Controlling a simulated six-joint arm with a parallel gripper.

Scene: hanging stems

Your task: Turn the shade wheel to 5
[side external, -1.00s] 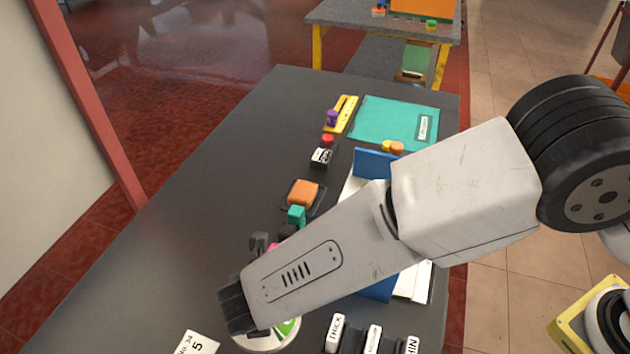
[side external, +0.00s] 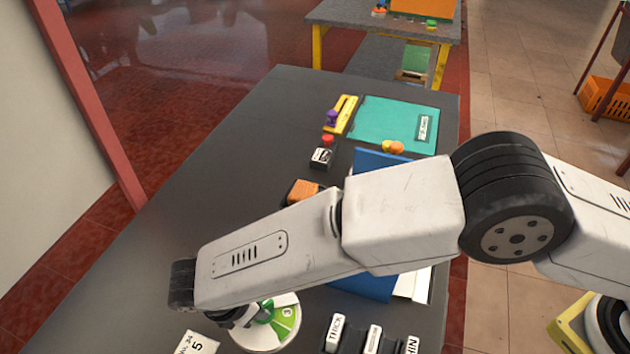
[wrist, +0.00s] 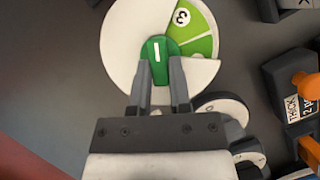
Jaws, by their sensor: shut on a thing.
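The shade wheel is a round white disc (side external: 262,340) at the near end of the dark table; it also shows in the wrist view (wrist: 122,45). Its cut-out shows light green sectors, with a 3 (wrist: 182,17) in one of them. At its centre is a dark green knob (wrist: 158,48) with a white line. My gripper (wrist: 160,72) is shut on this knob, one finger on each side. In the side view my gripper (side external: 245,318) is partly hidden under my arm. A white card (side external: 198,342) reading "No. 34" and 5 lies left of the wheel.
Labelled blocks, one reading THICK (side external: 335,332), stand right of the wheel. In the wrist view a round grey-white piece (wrist: 222,106) sits close to the wheel's lower right. A blue panel (side external: 372,288) stands behind. The table's left side is clear.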

